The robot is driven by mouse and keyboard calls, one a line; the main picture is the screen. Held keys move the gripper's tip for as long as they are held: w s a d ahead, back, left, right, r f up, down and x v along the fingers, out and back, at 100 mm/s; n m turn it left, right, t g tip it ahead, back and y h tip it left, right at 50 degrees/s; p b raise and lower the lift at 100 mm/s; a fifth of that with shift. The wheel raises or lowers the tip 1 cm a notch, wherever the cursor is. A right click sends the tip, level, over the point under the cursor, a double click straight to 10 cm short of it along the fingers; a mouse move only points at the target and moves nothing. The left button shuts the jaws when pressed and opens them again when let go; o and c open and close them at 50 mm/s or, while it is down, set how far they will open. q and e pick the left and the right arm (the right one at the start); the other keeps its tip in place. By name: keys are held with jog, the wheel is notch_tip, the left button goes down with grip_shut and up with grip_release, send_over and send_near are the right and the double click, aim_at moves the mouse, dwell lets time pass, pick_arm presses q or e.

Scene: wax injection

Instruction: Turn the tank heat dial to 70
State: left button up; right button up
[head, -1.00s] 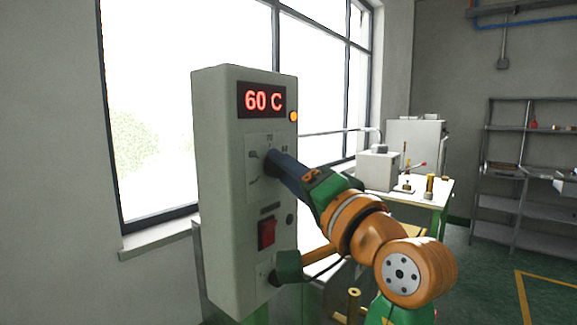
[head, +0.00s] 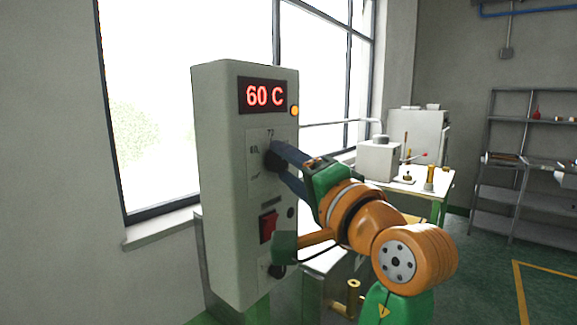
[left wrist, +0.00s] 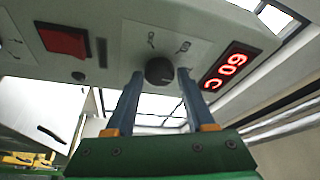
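The tank heat dial (head: 275,158) is a dark round knob on the front of a tall pale control box (head: 225,190). Printed scale marks surround it; the fingers partly cover them in the head view. The red display (head: 262,96) reads 60 C. My left gripper (head: 284,160) is at the dial. In the left wrist view, its two blue fingers (left wrist: 160,76) stand open, one on each side of the dial (left wrist: 159,71), with a small gap visible on both sides. My right gripper is not in view.
An orange lamp (head: 294,110) sits beside the display. A white table (head: 425,185) with small equipment stands behind at right, and a shelf rack (head: 520,155) beyond it.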

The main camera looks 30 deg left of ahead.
pick_arm(q)
jog(key=shift+o, duration=1.1)
jog(key=shift+a, duration=0.1)
jog(key=b+v, duration=0.2)
jog(key=v, duration=0.5)
